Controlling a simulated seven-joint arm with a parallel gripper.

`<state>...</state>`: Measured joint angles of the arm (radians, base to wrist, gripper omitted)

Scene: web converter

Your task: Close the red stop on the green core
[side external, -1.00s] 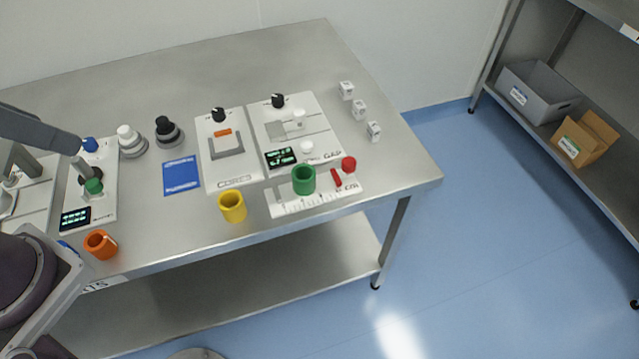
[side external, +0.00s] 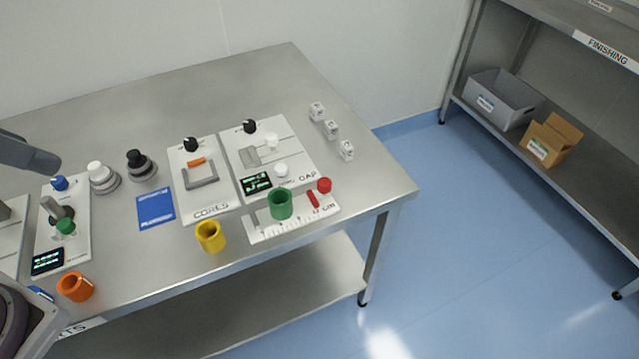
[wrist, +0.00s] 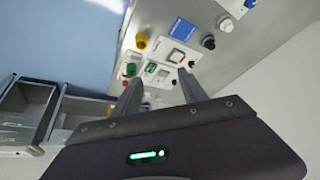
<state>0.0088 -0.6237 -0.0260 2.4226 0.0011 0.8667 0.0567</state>
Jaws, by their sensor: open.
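The green core (side external: 281,204), a hollow cylinder, stands upright at the middle of a white ruler plate (side external: 257,236) near the table's front edge. The red stop (side external: 313,199), a small bar, lies on the plate to its right, with a clear gap between them. A red knob (side external: 324,185) sits just behind the stop. In the wrist view the green core (wrist: 131,69) is small, left of my fingers. My gripper (wrist: 159,77) is open and empty, with the table beyond its fingertips. In the side view only parts of my arm show at the left edge.
A yellow cup (side external: 211,236) stands left of the plate and an orange one (side external: 76,287) at the front left. The CORES panel (side external: 203,185) and GAP panel (side external: 272,160) lie behind. White cubes (side external: 331,130) stand at the right; bare table lies behind the panels.

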